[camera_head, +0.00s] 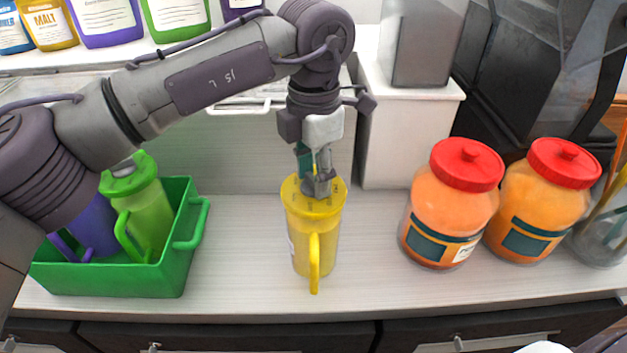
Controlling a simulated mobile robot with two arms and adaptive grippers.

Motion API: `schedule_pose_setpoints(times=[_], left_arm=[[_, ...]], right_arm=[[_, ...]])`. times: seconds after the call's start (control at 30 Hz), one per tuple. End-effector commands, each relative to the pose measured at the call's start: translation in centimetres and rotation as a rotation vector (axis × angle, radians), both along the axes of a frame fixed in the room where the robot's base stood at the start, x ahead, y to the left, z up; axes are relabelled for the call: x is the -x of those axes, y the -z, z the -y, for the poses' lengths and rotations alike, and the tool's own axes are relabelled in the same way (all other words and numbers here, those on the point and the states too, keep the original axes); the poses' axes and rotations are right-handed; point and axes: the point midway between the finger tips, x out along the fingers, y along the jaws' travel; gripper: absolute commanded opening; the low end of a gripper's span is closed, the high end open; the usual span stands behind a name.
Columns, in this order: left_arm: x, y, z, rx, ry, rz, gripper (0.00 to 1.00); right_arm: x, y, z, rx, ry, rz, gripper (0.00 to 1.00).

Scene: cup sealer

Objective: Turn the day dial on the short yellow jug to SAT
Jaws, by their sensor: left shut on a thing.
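The short yellow jug (314,245) stands upright on the counter in the middle of the head view, its handle toward me. Its yellow lid carries a ring of small dark day marks, too small to read. My left gripper (318,182) comes down from above onto the middle of the lid and is shut on the dial there. The fingers cover most of the dial, so its setting cannot be told. My right gripper is not in view.
A green crate (190,245) at left holds a green jug (150,215) and a purple jug (90,222). Two orange jars with red lids (452,210) (540,200) stand at right. The counter (245,270) is bare on both sides of the yellow jug.

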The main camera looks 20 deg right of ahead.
Motion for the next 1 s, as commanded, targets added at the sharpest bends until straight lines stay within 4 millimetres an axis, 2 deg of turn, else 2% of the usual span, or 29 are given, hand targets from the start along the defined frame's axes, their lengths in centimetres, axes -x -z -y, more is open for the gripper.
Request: schedule_pose_setpoints(times=[0.1,0.5,0.73,1.0], left_arm=[[0.0,0.1,0.1,0.002,0.111,0.001,0.09],[0.0,0.0,0.1,0.002,0.457,0.0,0.09],[0.0,-0.1,0.0,0.002,0.59,0.0,0.09],[0.0,-0.1,0.1,0.002,0.663,0.0,0.09]], right_arm=[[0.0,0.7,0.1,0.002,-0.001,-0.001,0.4],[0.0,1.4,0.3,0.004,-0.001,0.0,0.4],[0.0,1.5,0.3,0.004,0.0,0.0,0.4],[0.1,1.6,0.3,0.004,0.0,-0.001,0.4]])
